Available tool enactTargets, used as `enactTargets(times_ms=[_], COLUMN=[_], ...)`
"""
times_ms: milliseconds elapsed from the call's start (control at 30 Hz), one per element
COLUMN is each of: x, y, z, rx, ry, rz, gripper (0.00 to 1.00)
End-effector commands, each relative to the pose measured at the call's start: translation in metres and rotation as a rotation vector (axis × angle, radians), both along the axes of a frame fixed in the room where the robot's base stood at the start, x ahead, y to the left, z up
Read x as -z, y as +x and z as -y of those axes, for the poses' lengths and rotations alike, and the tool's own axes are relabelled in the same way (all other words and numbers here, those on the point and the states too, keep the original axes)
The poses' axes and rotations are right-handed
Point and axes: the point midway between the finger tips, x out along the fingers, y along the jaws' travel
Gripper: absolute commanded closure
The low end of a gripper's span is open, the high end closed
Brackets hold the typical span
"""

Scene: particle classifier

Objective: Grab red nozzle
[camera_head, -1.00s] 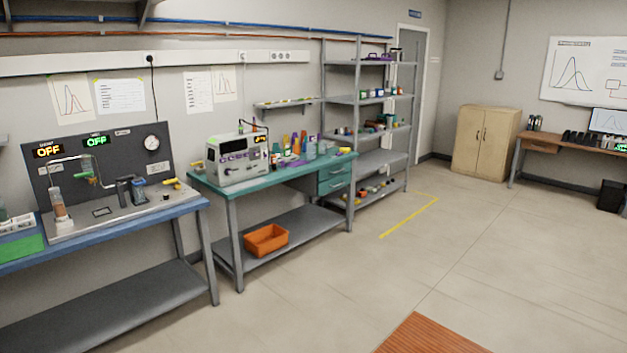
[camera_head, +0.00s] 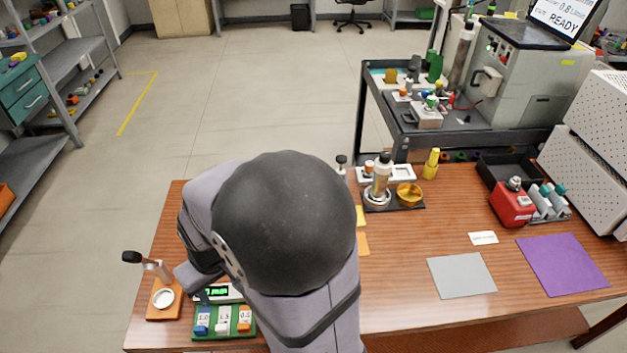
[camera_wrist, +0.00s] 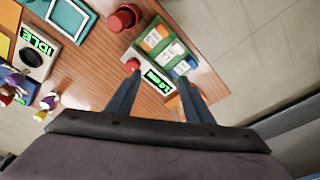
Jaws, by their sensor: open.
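My gripper (camera_wrist: 159,72) shows in the wrist view with two blue fingers spread apart and nothing held between them. A red cup-shaped piece (camera_wrist: 123,19) stands on the wooden bench beyond the fingertips, at the top of the wrist view. A smaller red round piece (camera_wrist: 132,65) shows right at the left fingertip. I cannot tell which of these is the red nozzle, or whether the fingertip touches the smaller one. Between and beyond the fingers are a green-lit display (camera_wrist: 157,79) and a green rack (camera_wrist: 179,47) of labelled blocks.
The wooden bench (camera_head: 395,310) also holds a round white dish on a small stand (camera_head: 163,298), a grey mat (camera_head: 461,276), a purple mat (camera_head: 563,264) and a red container (camera_head: 511,205). A device reading IDLE (camera_wrist: 36,52) sits left in the wrist view.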

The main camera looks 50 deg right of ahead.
Motion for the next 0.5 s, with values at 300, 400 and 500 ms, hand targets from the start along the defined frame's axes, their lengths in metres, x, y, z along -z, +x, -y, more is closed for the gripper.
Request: enactTargets(times_ms=[300, 400, 500], x=[0.054, 0.061, 0.065], y=[0.13, 0.138, 0.131], z=[0.196, 0.275, 0.343], rx=[0.412, 0.534, 0.633], ry=[-0.148, -0.244, -0.343], rz=[0.469, 0.61, 0.722], gripper=[0.53, 0.53, 0.53])
